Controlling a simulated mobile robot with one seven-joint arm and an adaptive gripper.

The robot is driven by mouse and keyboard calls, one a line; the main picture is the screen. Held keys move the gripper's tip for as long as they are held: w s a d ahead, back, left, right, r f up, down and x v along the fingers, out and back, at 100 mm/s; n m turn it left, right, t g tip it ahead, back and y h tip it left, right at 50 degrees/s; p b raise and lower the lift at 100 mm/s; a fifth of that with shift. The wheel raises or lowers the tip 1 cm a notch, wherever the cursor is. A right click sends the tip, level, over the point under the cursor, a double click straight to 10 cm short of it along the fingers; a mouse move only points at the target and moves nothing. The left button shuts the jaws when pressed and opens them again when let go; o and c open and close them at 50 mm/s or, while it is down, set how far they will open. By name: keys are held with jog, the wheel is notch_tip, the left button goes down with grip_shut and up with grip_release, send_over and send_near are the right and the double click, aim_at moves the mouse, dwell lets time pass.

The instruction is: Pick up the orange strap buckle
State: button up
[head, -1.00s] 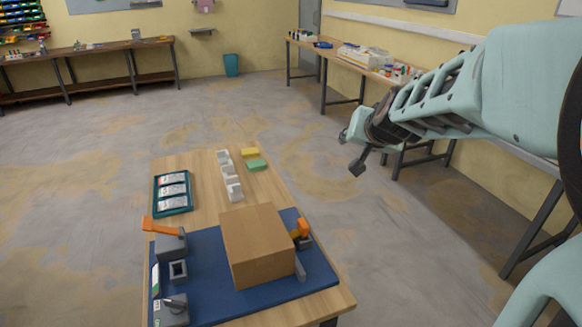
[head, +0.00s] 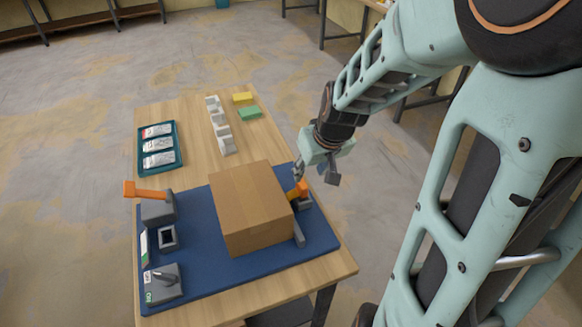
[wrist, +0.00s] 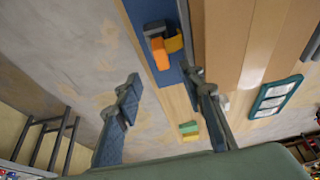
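An orange piece (head: 301,188) that looks like the strap buckle sits on a dark grey base at the right side of the cardboard box (head: 250,210). In the wrist view the orange piece (wrist: 160,54) has a yellow part (wrist: 174,43) beside it and the grey base behind. My gripper (head: 315,176) is above the right edge of the table, near the orange piece. In the wrist view its two fingers (wrist: 160,75) are spread wide with nothing between them, and the orange piece appears beyond the tips. The box partly hides the base in the head view.
A second orange lever (head: 147,190) stands on a grey block at the left of the blue mat (head: 210,277). A grey switch box (head: 164,284), a teal tray (head: 178,155), white sockets (head: 220,125) and yellow and green blocks (head: 249,112) are on the table.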

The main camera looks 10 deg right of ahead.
aim_at(303, 184)
jog(key=x, duration=0.2)
jog(key=b+x, duration=0.1)
jog(key=x, duration=0.1)
jog(key=shift+s+a+f, duration=0.1)
jog(key=shift+f, duration=0.25)
jog(key=shift+b+x, duration=0.75)
jog(key=shift+x, duration=2.4)
jog(key=shift+r, duration=0.15)
grip_shut()
